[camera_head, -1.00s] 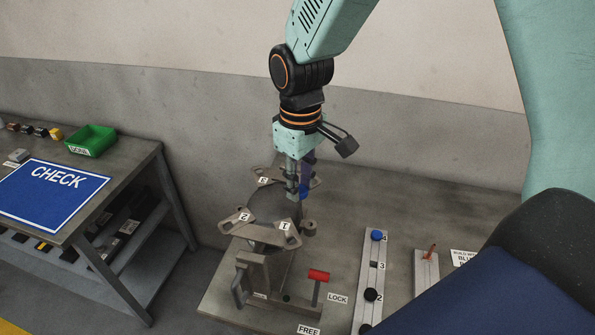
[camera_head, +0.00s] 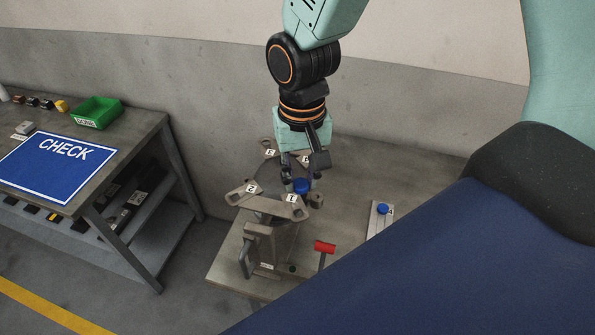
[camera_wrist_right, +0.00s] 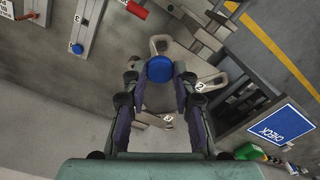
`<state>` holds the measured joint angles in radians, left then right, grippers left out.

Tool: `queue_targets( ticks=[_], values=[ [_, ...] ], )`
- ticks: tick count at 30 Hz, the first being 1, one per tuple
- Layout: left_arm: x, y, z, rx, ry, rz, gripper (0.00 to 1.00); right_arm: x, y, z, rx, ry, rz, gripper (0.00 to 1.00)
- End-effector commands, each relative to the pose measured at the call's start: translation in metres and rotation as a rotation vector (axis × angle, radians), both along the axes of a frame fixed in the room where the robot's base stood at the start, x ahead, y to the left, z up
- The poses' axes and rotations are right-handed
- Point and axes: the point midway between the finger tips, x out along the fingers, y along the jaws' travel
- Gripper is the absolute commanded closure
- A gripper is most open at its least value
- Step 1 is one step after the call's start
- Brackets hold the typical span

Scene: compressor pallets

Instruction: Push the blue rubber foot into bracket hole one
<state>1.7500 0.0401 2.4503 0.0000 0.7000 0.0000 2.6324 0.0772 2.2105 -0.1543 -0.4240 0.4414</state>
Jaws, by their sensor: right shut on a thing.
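My right gripper (camera_head: 301,178) points down over the bracketed fixture and is shut on a blue rubber foot (camera_head: 300,187). In the right wrist view the foot (camera_wrist_right: 159,69) sits between the two fingertips (camera_wrist_right: 159,78). The bracket arm labelled 1 (camera_head: 289,208) lies right by the foot, on its near side. The foot hides the hole, so I cannot tell whether it is above the hole or in it. Bracket arms labelled 2 (camera_head: 250,189) and 3 (camera_head: 269,150) stand around the dark round body. My left gripper is not in view.
A red-handled lever (camera_head: 325,247) stands at the bench front. Another blue foot (camera_head: 384,209) sits on the parts strip (camera_head: 376,225). The side table holds a blue CHECK mat (camera_head: 55,166) and a green bin (camera_head: 97,112). A large dark blue shape hides the bench's right front.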

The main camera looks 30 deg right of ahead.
Motion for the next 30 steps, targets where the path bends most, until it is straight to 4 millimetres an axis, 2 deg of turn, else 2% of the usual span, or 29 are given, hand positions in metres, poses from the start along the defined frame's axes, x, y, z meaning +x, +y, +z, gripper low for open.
queue_targets(
  ticks=[11,30],
  values=[
    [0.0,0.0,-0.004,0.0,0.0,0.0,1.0,0.003,0.001,-0.007,-0.001,0.001,0.006,1.0],
    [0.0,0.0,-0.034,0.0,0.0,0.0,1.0,0.003,0.001,-0.057,-0.001,0.0,0.007,1.0]
  ],
)
